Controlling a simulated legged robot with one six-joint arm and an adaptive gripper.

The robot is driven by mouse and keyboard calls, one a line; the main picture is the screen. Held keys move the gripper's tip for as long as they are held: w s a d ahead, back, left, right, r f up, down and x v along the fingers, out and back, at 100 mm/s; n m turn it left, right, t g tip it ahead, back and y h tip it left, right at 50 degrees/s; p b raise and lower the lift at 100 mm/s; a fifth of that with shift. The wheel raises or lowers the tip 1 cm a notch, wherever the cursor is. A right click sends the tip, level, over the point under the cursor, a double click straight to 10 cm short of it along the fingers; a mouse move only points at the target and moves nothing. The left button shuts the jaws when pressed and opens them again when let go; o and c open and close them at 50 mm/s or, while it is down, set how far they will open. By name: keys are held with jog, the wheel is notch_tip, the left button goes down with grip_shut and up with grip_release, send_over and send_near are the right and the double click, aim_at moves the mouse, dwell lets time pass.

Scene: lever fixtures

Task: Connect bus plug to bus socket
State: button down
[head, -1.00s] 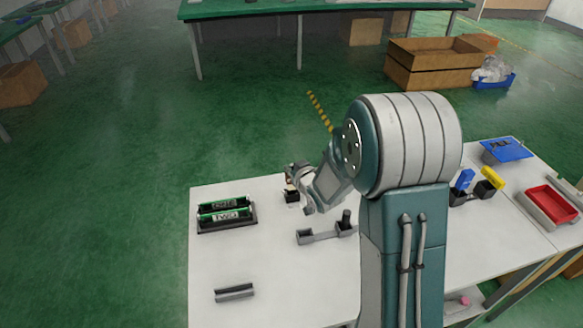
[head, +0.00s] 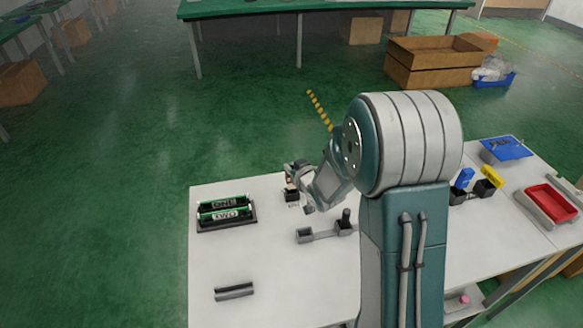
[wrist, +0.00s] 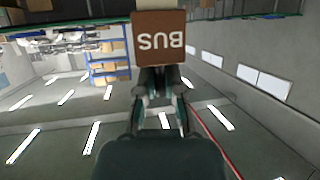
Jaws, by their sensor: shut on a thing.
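The bus plug (wrist: 158,38) is a brown block with white BUS lettering, upside down in the wrist view. My gripper (wrist: 160,76) is shut on it, with the fingers at its lower edge. In the head view my gripper (head: 294,178) is over the far part of the white table. A small black block (head: 292,196), probably the bus socket, is directly below the gripper, with a small pale label in front of it. A pale bit shows between gripper and block. I cannot tell whether plug and socket touch.
A grey fixture with an upright dark lever (head: 345,218) is nearer. A grey channel piece (head: 234,292) lies in front. Blue (head: 465,179) and yellow (head: 492,178) blocks are at right, beyond my arm.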

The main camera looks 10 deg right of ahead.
jog(key=shift+f, duration=2)
jog(key=c, duration=0.7)
grip_release()
jog(key=shift+s, duration=0.1)
jog(key=v, duration=1.1)
jog(key=shift+s+d, duration=0.1)
jog(key=shift+s, duration=0.2)
jog(key=shift+r, duration=0.1)
